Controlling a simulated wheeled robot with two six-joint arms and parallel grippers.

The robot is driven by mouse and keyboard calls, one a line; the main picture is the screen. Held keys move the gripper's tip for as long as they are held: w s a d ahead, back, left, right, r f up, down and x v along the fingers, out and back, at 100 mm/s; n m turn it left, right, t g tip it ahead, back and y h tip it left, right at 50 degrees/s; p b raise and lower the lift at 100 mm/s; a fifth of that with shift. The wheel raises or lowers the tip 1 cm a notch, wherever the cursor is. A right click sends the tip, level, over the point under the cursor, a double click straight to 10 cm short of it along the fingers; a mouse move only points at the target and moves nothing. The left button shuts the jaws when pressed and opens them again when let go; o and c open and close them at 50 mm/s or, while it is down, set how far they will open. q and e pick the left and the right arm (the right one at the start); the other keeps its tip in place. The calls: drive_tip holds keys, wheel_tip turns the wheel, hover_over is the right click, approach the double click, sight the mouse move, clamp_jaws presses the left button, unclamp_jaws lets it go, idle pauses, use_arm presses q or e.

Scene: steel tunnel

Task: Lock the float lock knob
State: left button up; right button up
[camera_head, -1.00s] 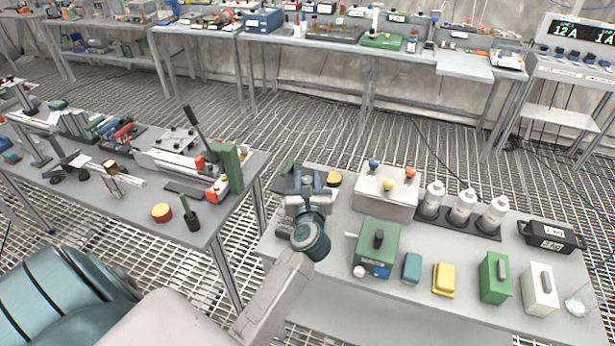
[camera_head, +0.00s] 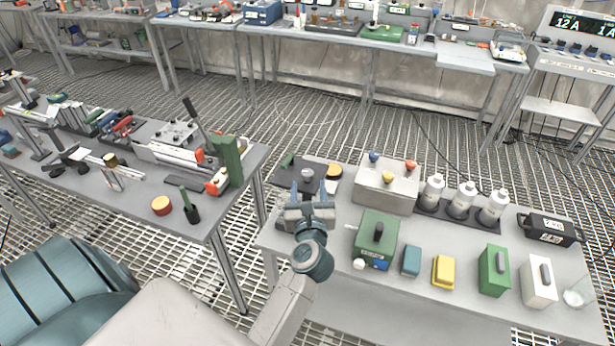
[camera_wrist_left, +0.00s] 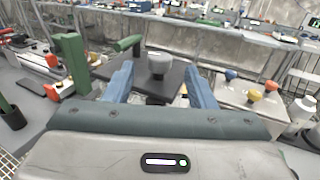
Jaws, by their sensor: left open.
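A grey round knob (camera_head: 307,173), likely the float lock knob, stands on a dark flat plate (camera_head: 324,168) at the left back of the right-hand table. My left gripper (camera_head: 308,187) points at the knob from the near side. Its blue fingers are open and empty, and in the left wrist view they appear on either side of the knob, which looks just beyond them. Contact cannot be told. My right gripper is not in view.
A grey box with coloured knobs (camera_head: 386,190), a green box (camera_head: 377,238) and white bottles (camera_head: 462,200) stand to the right. The left table (camera_head: 130,190) is separated by a gap.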

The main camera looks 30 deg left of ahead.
use_arm(q)
drive_tip(key=v, duration=0.4)
drive_tip(key=shift+s, duration=0.15)
idle(0.4)
